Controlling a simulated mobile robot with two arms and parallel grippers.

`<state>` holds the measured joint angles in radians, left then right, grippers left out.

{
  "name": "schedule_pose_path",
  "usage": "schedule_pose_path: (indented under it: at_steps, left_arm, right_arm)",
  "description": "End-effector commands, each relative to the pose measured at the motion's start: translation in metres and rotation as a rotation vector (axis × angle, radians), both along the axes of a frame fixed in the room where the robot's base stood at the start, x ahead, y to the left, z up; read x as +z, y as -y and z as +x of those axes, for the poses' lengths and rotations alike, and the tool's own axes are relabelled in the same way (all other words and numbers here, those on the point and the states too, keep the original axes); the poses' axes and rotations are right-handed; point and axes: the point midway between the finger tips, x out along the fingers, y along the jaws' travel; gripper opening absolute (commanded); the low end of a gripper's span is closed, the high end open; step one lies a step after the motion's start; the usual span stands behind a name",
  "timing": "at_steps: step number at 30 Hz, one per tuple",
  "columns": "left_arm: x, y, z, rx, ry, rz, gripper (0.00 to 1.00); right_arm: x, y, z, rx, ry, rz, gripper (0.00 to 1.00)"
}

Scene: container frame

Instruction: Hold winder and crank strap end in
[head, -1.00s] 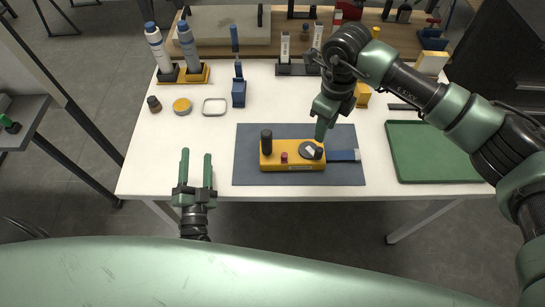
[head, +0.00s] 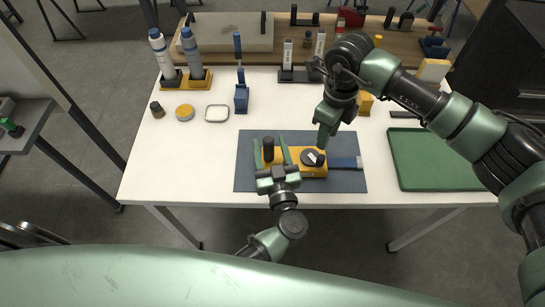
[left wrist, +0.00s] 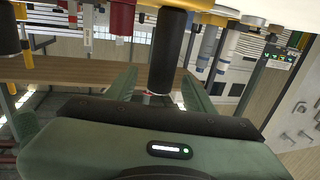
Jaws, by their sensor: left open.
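The yellow winder (head: 312,171) lies on a dark grey mat (head: 345,182). It has an upright black post (head: 268,150) at its left and a grey disc with a dark crank knob (head: 319,159) at its right. A blue strap (head: 345,163) runs out of its right side. My left gripper (head: 270,141) is open, with one finger on each side of the black post. The left wrist view shows the post (left wrist: 167,50) between the spread fingers. My right gripper (head: 323,147) points down at the crank knob; its finger gap and any contact are hidden.
A green tray (head: 435,180) lies to the right. The table's front strip is clear.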

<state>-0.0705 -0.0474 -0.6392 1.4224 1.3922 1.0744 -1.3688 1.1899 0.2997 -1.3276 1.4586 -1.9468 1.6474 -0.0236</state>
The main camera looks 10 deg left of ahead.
Motion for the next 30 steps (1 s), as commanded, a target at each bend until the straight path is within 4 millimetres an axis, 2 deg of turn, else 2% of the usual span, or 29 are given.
schedule_pose_path:
  at_steps: [6,14,16,20,21,30]
  left_arm:
    - [0.000,-0.007,0.016,0.000,0.000,0.001,0.54]
    - [0.000,-0.008,0.017,0.000,-0.001,0.001,0.54]
    - [0.000,-0.008,0.017,0.000,-0.001,0.001,0.40]
    - [0.000,-0.008,0.016,0.000,-0.001,0.001,0.04]
    - [0.000,-0.008,0.016,0.000,0.000,0.001,0.00]
    - [0.000,-0.008,0.016,0.000,0.000,0.001,0.00]
  right_arm:
    - [0.000,0.000,0.000,0.000,0.000,0.000,0.36]
    - [0.000,0.000,0.000,0.000,0.000,0.000,0.36]
    - [0.000,0.000,0.000,0.000,0.000,0.000,0.36]
    - [0.000,0.000,0.000,0.000,0.000,0.000,0.36]
    - [0.000,0.000,0.000,0.000,0.000,0.000,0.36]
    - [0.000,0.000,0.000,0.000,0.000,0.000,0.36]
